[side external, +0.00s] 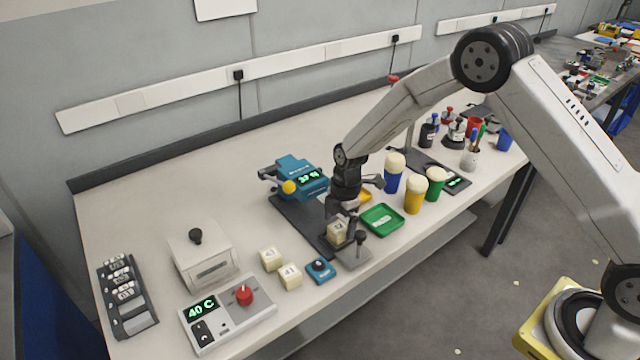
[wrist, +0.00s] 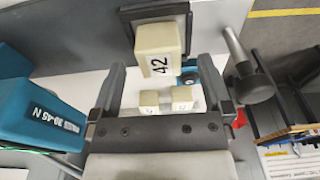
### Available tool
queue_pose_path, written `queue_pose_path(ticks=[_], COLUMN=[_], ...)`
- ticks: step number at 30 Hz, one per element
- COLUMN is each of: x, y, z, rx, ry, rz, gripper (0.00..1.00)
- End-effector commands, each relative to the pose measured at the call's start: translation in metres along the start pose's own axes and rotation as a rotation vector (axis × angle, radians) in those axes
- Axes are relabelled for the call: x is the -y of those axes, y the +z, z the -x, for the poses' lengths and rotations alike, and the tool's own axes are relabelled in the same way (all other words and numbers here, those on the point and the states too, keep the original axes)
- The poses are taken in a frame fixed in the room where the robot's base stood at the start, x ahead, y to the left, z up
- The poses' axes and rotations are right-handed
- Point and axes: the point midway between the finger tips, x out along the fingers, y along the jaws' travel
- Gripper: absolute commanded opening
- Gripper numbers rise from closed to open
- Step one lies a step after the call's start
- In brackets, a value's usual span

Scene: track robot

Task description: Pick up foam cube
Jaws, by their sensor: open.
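Pale cream cubes show in both views; no label names one as foam. One cube (wrist: 158,52), marked 42, sits on a dark grey square platform (wrist: 178,20) in the wrist view. It also shows below my gripper in the side view (side external: 337,232). My gripper (wrist: 162,66) is open, with its fingers to either side of this cube in the wrist view. I cannot tell whether the fingertips reach down past its top. Two more cubes, a left one (side external: 270,259) and a right one (side external: 289,277), stand on the bench to the left, away from my gripper.
A blue measuring device (side external: 300,175) stands behind my gripper and looms at left in the wrist view (wrist: 40,110). A metal post with a dark knob (side external: 360,237) rises close beside the cube. A green tray (side external: 382,219) and foam-topped cups (side external: 414,195) stand to the right.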

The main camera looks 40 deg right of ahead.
Motion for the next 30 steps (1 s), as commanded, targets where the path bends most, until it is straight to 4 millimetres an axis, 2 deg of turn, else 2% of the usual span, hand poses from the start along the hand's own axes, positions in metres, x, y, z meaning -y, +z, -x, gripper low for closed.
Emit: queue_pose_path(ticks=[3, 7, 23, 24, 25, 30], x=[0.000, 0.000, 0.000, 0.000, 0.000, 0.000], y=[0.000, 0.000, 0.000, 0.000, 0.000, 0.000], z=[-0.013, -0.022, -0.023, -0.023, -0.023, -0.023], rx=[0.001, 0.002, 0.002, 0.002, 0.002, 0.002], ry=[0.000, 0.000, 0.002, 0.002, 0.002, 0.002], rz=[0.000, 0.000, 0.000, 0.000, 0.000, -0.001], gripper=[1.00, 1.00, 1.00, 0.97, 0.87, 0.33])
